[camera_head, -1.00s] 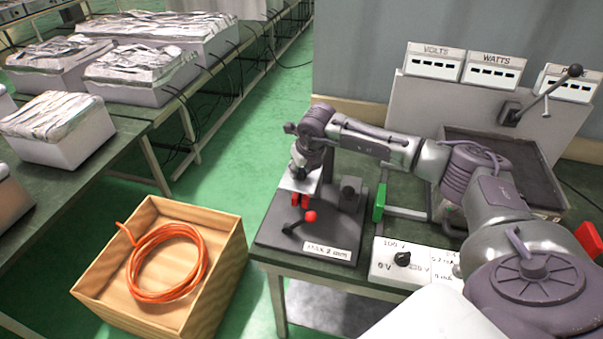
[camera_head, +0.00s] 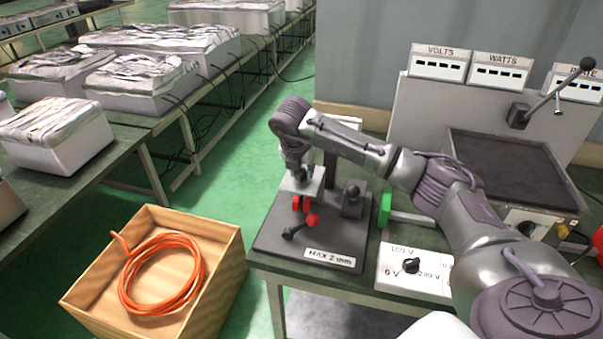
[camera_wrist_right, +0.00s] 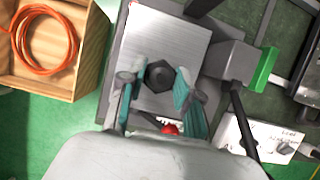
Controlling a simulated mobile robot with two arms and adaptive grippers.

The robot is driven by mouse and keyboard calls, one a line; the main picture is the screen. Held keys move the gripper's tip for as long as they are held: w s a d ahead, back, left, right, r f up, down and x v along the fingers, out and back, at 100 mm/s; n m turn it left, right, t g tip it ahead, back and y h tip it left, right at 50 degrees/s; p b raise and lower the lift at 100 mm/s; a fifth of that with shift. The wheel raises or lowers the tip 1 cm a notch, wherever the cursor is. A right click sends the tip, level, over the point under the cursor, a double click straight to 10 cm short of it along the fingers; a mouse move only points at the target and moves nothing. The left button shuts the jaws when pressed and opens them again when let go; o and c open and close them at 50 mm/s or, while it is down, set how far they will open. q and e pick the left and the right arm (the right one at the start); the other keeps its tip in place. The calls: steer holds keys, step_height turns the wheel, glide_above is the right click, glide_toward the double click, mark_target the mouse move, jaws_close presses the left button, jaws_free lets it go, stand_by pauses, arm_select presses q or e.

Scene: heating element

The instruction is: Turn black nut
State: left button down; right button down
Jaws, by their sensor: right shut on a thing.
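The black nut (camera_wrist_right: 160,75) is a dark hexagon on a light grey metal plate (camera_wrist_right: 166,36) in the right wrist view. My right gripper (camera_wrist_right: 158,79) has its two teal fingers on either side of it, closed on it. In the head view my right gripper (camera_head: 297,166) is over the plate (camera_head: 302,187) of the small machine, and its wrist hides the nut. The machine's dark base (camera_head: 275,236) carries a "MAX 2 mm" label. My left gripper is not in view.
A lever with a red ball (camera_head: 312,220) stands just in front of the plate. To the right are a green block (camera_head: 386,208), a dial panel (camera_head: 412,283) and a dark-topped unit with a long handle (camera_head: 555,92). A wooden crate (camera_head: 222,285) holds an orange coil.

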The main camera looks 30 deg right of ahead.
steer(key=shift+r, duration=0.1)
stand_by(0.4)
steer(key=c, duration=0.8)
jaws_free()
steer(key=v, duration=1.2)
steer(key=shift+a, duration=0.1)
